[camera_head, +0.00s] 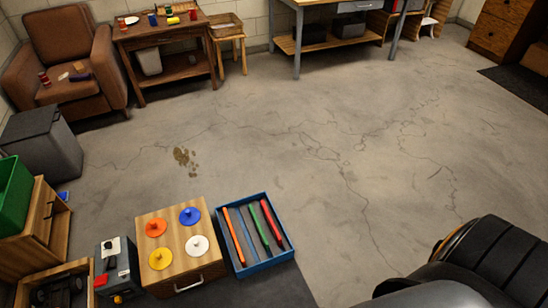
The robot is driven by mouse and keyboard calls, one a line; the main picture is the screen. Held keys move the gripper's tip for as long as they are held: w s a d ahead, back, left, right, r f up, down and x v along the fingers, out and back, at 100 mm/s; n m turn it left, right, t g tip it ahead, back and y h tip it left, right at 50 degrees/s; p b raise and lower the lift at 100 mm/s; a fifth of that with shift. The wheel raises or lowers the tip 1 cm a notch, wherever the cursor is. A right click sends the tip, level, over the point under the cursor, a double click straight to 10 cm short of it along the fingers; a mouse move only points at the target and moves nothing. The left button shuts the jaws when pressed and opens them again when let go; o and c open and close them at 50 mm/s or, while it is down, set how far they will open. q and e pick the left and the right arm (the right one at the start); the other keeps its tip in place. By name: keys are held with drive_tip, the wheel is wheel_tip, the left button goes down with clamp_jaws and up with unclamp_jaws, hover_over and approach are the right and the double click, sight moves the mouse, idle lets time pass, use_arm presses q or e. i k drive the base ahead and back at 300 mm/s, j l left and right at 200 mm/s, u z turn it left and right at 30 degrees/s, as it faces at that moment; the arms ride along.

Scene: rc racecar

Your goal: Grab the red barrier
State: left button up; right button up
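A long red bar (273,224), the only thing I see that could be the red barrier, lies in a shallow blue tray (268,265) at the lower centre. It is the rightmost of several bars there, along the tray's right wall. A green bar (257,228) lies to its left, then a thin blue bar, and an orange bar (235,236) is at the far left. Neither of my grippers shows in the head view.
A wooden box (178,214) with orange, blue, yellow and white knobbed discs stands left of the tray. A dark grey bin (42,142), brown armchair (45,45) and wooden table (165,30) stand further back.

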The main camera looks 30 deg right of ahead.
sight(273, 228)
drive_tip(key=z, duration=0.9)
